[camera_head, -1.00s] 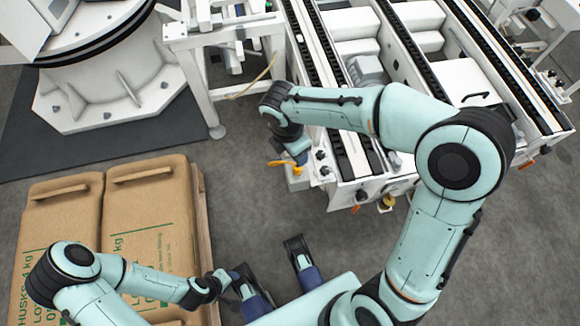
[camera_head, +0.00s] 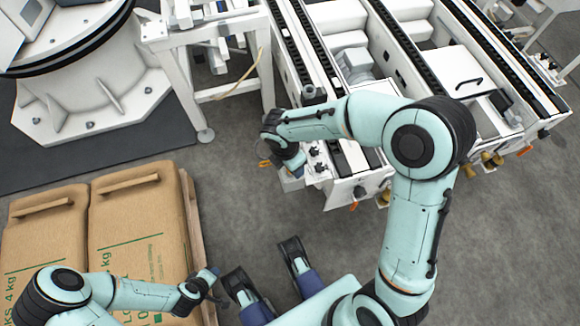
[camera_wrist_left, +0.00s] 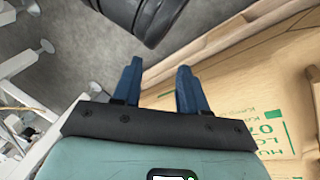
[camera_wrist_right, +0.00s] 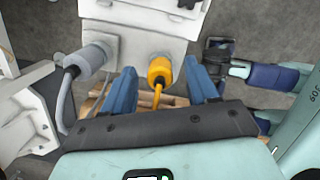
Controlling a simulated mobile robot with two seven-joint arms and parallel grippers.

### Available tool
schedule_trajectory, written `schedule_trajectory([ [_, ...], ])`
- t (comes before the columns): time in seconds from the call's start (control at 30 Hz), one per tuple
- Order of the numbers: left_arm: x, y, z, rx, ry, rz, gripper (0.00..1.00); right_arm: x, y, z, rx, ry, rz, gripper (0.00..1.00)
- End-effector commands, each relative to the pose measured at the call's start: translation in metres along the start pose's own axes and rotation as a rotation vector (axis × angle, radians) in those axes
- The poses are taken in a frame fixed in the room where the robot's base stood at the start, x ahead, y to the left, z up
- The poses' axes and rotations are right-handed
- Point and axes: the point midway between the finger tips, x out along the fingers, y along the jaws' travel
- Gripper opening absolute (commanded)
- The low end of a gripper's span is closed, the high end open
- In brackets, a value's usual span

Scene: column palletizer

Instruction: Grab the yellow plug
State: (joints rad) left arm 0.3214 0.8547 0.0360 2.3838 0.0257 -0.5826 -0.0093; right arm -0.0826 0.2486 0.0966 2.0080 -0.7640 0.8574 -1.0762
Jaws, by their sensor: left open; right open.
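The yellow plug (camera_wrist_right: 160,70) sits in the front of a white box on the machine in the right wrist view, with a yellow cable hanging from it. My right gripper (camera_wrist_right: 160,66) is open, its two blue fingers on either side of the plug in that picture. I cannot tell whether they touch it. In the head view my right gripper (camera_head: 292,161) is at the near corner of the conveyor, and only a bit of yellow (camera_head: 265,163) shows beside it. My left gripper (camera_wrist_left: 160,66) is open and empty, beside the brown sacks (camera_wrist_left: 255,125).
A grey plug (camera_wrist_right: 92,57) with a grey cable is left of the yellow one. The white conveyor (camera_head: 342,193) stands behind my right arm. Brown sacks (camera_head: 135,225) lie on a pallet at left. Grey floor (camera_head: 235,200) is clear between pallet and conveyor.

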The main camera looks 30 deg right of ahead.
Motion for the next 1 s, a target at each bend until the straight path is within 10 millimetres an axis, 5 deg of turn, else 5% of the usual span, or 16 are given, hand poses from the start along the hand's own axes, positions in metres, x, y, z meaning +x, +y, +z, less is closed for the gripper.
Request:
schedule_trajectory([
  [0.23,0.001,0.0,-0.003,0.0,0.01,0.0,0.43,0.004,0.0,0.0,0.001,0.001,0.002,0.59],
  [0.43,0.001,0.0,-0.003,0.0,0.009,0.0,0.43,0.003,0.0,0.0,0.001,0.001,0.002,0.0],
  [0.77,-0.001,0.0,-0.002,0.0,0.005,0.0,0.43,-0.001,0.0,0.001,0.001,0.0,0.003,0.0],
  [1.0,-0.02,0.007,0.018,0.006,-0.056,0.005,0.43,-0.043,0.001,0.007,0.002,0.0,0.009,0.0],
])
